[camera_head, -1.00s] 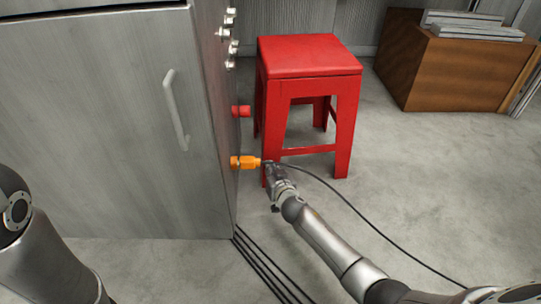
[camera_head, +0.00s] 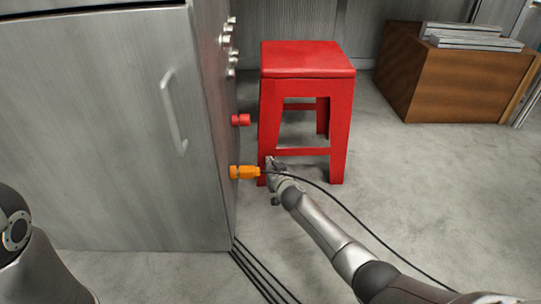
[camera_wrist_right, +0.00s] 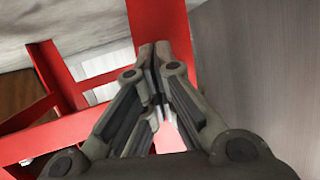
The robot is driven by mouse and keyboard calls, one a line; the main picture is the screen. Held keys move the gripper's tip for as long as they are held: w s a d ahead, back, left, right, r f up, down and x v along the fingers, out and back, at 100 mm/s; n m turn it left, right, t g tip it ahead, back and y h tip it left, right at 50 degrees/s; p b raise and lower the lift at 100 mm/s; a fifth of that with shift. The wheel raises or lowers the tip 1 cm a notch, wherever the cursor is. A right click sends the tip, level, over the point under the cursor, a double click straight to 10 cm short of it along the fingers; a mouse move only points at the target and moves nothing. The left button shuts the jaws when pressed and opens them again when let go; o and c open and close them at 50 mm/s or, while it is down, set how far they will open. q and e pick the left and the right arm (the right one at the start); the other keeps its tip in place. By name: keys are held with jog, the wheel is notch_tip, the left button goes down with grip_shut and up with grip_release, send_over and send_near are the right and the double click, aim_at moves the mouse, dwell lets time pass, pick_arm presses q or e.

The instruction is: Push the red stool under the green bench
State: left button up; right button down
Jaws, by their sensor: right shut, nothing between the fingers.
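The red stool (camera_head: 307,60) stands upright on the floor, just right of the grey metal cabinet. My right gripper (camera_head: 270,163) is low at the stool's front left leg, with its fingers shut and nothing between them. In the right wrist view the closed fingertips (camera_wrist_right: 155,52) are at a red stool leg (camera_wrist_right: 158,20); I cannot tell whether they touch it. More of the red stool frame shows at the left of that view. No green bench shows in either view. My left gripper is out of view; only part of my left arm shows.
The grey cabinet (camera_head: 100,120) stands close at the left, with a red plug (camera_head: 241,120) and an orange plug (camera_head: 244,172) on its side. A black cable runs from the orange plug past my right arm. A wooden box (camera_head: 455,80) stands at the back right. Floor right of the stool is clear.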

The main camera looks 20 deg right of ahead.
jog(key=shift+w+d+f+b, duration=0.1)
jog(key=shift+w+d+b, duration=0.1)
jog(key=shift+w+b, duration=0.3)
jog(key=shift+w+d+r+b, duration=0.1)
jog(key=shift+w+d+b, duration=0.15)
jog(key=shift+w, duration=0.45)
jog(key=shift+w+d+f+b, duration=0.1)
jog(key=shift+w+d+b, duration=0.15)
jog(key=shift+w, duration=0.35)
jog(key=shift+w+d, duration=0.2)
jog(key=shift+w, duration=0.15)
jog(key=shift+s+a+r+p, duration=0.1)
jog(key=shift+s+r+p, duration=0.1)
jog(key=shift+p, duration=0.1)
jog(key=s+a+r+p, duration=0.1)
jog(key=s+a+p, duration=0.1)
jog(key=s+p, duration=0.3)
jog(key=shift+s+r+p, duration=0.35)
jog(key=shift+s+r, duration=0.05)
jog(key=shift+s, duration=0.25)
